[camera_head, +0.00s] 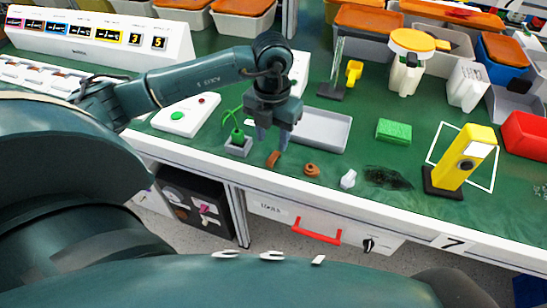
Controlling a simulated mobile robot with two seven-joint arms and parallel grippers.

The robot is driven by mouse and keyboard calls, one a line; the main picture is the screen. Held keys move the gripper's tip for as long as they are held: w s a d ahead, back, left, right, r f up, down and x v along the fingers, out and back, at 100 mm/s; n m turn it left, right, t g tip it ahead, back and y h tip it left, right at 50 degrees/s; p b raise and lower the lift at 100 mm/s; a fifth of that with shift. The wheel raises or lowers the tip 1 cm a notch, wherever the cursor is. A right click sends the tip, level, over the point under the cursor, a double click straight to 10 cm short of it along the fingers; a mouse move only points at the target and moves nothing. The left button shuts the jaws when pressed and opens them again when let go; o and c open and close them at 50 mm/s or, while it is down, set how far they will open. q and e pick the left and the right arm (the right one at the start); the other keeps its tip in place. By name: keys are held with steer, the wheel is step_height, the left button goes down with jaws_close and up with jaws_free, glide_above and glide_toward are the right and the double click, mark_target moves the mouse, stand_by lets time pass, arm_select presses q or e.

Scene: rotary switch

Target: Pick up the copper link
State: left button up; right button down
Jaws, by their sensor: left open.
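My left gripper (271,138) is open and empty, pointing down over the front part of the green bench. A small copper-brown curved piece (273,159) lies on the bench just below and in front of its fingertips, apart from them as far as I can see. A second copper-brown piece, rounded and ring-like (312,170), lies a little to the right. Both are too small for me to tell for certain which is the copper link. My right gripper does not show.
A small pot with a green plant (238,142) stands close left of the gripper. A grey tray (322,130) lies behind right. A white crumpled piece (348,179), a green block (394,130) and a yellow upright device (464,160) stand further right. The white front edge (290,190) is near.

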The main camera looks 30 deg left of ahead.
mark_target(273, 156)
arm_select(q)
steer(key=shift+w+d+f, duration=0.1)
steer(key=shift+f, duration=2.85)
jaws_close()
